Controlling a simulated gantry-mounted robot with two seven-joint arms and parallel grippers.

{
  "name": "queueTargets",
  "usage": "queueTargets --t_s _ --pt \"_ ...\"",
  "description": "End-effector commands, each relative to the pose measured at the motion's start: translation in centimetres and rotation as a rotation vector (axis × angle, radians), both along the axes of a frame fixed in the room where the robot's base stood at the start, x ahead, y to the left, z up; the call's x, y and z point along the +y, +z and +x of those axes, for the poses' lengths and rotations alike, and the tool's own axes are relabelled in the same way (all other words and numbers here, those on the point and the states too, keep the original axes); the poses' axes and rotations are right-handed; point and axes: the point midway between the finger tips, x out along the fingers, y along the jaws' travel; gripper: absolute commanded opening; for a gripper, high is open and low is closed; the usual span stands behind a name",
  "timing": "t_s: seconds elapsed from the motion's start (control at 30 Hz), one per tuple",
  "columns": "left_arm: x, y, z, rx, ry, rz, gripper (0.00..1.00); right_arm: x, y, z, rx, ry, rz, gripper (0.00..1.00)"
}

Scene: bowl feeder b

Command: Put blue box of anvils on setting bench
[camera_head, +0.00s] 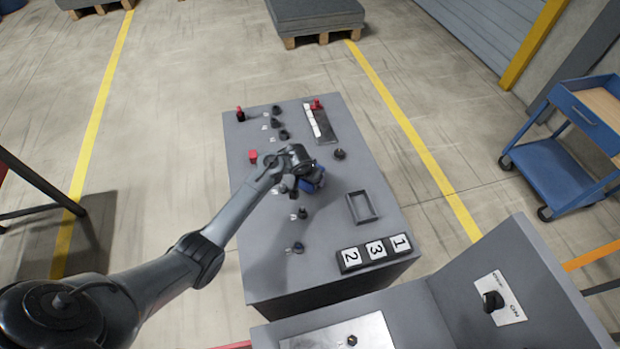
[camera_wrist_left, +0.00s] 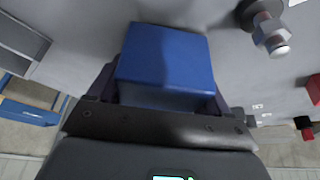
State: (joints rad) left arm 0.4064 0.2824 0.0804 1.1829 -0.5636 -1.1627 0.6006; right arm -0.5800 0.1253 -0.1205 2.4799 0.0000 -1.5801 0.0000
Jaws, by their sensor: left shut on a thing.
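The blue box (camera_wrist_left: 165,62) is between the fingers of my left gripper (camera_wrist_left: 160,95) in the left wrist view. In the head view only a bit of the blue box (camera_head: 312,180) shows beside my left gripper (camera_head: 305,180), over the middle of the grey bench (camera_head: 350,240). The gripper is shut on the box. Whether the box touches the bench top is hard to tell, and its contents are not visible. My right gripper is not in view.
An empty rectangular frame (camera_head: 361,207) lies right of the box. Number tiles (camera_head: 374,252) line the front edge. Several dark knobs and a red block (camera_head: 252,156) stand along the left side. A grey console (camera_head: 500,300) is at the lower right, and a blue cart (camera_head: 560,165) stands further right.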

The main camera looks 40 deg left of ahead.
Motion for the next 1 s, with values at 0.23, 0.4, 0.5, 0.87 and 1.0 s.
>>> queueTargets --t_s 0.23,0.4,0.5,0.87,1.0 --pt "0.05 -0.5 0.1 -0.004 0.001 0.0 0.34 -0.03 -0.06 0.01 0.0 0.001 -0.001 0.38" --pt "0.03 -0.58 0.09 -0.004 0.001 0.0 0.34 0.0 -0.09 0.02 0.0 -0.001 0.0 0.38" --pt "0.02 -0.87 0.09 -0.003 0.001 0.0 0.34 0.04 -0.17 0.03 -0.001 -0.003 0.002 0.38" --pt "0.0 -1.05 0.03 -0.001 0.0 0.0 1.0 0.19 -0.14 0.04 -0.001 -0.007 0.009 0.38" --pt "0.0 -0.76 0.05 -0.002 0.001 0.0 1.0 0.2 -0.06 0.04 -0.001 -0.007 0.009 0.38"
